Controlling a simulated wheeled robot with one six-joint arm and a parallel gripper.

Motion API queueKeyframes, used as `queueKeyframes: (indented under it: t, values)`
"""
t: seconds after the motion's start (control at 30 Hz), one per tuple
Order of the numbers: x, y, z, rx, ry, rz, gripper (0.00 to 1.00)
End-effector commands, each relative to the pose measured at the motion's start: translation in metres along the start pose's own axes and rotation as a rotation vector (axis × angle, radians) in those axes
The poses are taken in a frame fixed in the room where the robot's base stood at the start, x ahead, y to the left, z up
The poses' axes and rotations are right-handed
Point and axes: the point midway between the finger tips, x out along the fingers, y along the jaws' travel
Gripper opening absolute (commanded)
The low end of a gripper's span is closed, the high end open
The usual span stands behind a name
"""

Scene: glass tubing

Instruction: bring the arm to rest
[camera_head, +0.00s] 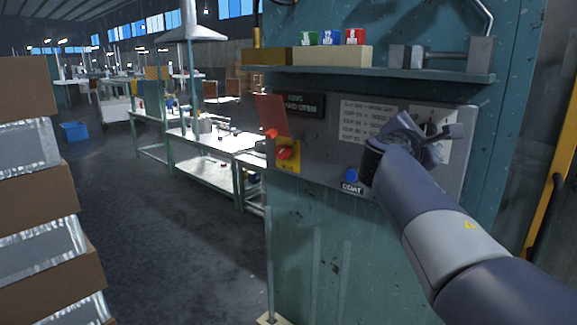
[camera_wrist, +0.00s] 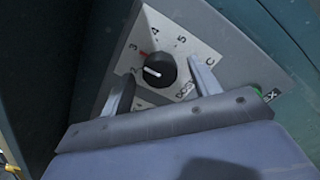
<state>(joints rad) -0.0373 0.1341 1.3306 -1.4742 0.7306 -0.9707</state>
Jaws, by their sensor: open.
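My arm reaches from the lower right of the head view up to the grey control panel (camera_head: 325,160). My gripper (camera_head: 445,138) is at the panel's right part, in front of a white dial plate. In the wrist view my gripper (camera_wrist: 162,88) is open, with one finger on each side of a black rotary knob (camera_wrist: 160,71). The knob's white mark points left, near the 2 and 3 on the dial plate (camera_wrist: 185,40). A red mark stands by the 3. I cannot tell whether the fingers touch the knob.
The panel carries a red button (camera_head: 284,153) on yellow, a raised red flap (camera_head: 271,112), a blue COAT button (camera_head: 351,175) and a small display (camera_head: 299,104). A shelf (camera_head: 380,73) juts out above. Stacked boxes (camera_head: 38,205) stand left. The floor between is clear.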

Motion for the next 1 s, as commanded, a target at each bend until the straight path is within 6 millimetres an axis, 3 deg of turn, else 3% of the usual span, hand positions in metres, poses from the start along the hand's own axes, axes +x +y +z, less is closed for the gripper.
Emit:
queueKeyframes:
  t: [0.6,1.0]
  values:
    - [0.0000,0.0033,0.0031,-0.478,0.014,-0.002,0.59]
    - [-0.0004,0.0007,0.0001,-0.587,0.017,-0.001,0.59]
